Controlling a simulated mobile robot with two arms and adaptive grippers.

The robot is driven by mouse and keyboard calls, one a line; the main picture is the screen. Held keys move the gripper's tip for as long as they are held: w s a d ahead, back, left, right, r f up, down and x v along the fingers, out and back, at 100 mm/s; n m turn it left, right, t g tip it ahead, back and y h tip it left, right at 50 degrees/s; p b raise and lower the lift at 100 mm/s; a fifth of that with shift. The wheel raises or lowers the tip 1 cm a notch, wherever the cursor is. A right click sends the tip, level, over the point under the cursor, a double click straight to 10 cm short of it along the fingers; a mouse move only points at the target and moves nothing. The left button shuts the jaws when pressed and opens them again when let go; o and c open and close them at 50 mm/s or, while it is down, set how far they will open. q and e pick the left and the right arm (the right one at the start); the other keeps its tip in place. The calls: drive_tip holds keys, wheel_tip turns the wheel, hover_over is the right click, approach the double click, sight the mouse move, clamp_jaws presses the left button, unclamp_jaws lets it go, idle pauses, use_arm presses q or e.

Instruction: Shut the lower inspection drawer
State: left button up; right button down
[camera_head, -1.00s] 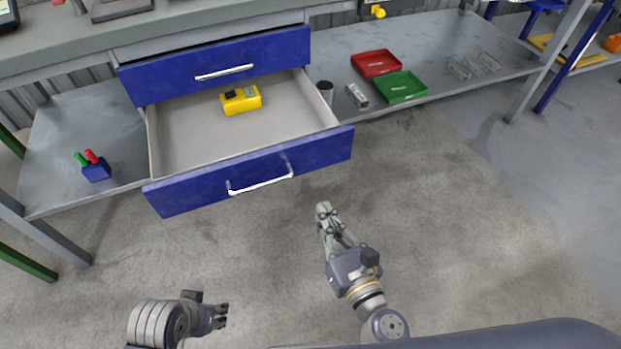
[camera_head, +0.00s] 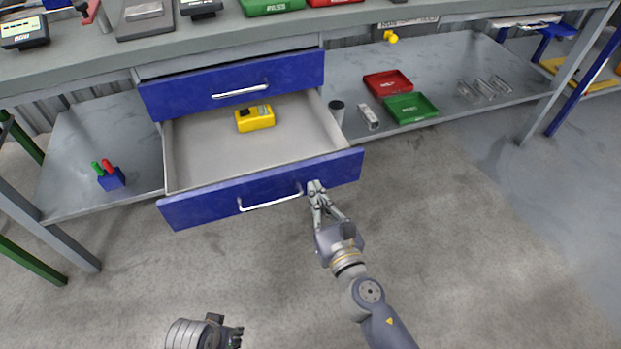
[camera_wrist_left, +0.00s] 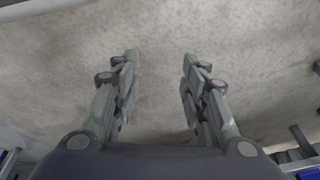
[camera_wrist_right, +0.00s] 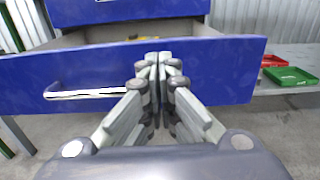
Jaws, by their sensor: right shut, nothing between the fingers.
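The lower drawer (camera_head: 200,211) is pulled out, its blue front facing me, with a silver bar handle (camera_head: 268,203). A yellow device (camera_head: 255,118) lies inside it. The upper drawer (camera_head: 185,98) above is closed. My right gripper (camera_head: 315,186) is shut and empty, its fingertips at the drawer front just right of the handle. In the right wrist view the shut fingers (camera_wrist_right: 157,58) point at the blue front (camera_wrist_right: 215,70); whether they touch it I cannot tell. My left gripper (camera_head: 238,336) is low over the floor; in the left wrist view its fingers (camera_wrist_left: 160,75) are apart, with nothing between them.
The lower shelf holds a red tray (camera_head: 388,82), a green tray (camera_head: 411,107) and a dark cylinder (camera_head: 337,108) right of the drawer. A blue holder (camera_head: 112,180) stands left of it. The floor (camera_head: 470,250) in front is clear.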

sight(306, 174)
use_arm(q)
drive_tip(key=shift+s+f, duration=0.15)
drive_tip(key=shift+f, duration=0.55)
use_arm(e)
drive_tip(key=shift+x, duration=2.05)
drive_tip(key=shift+w, duration=0.1)
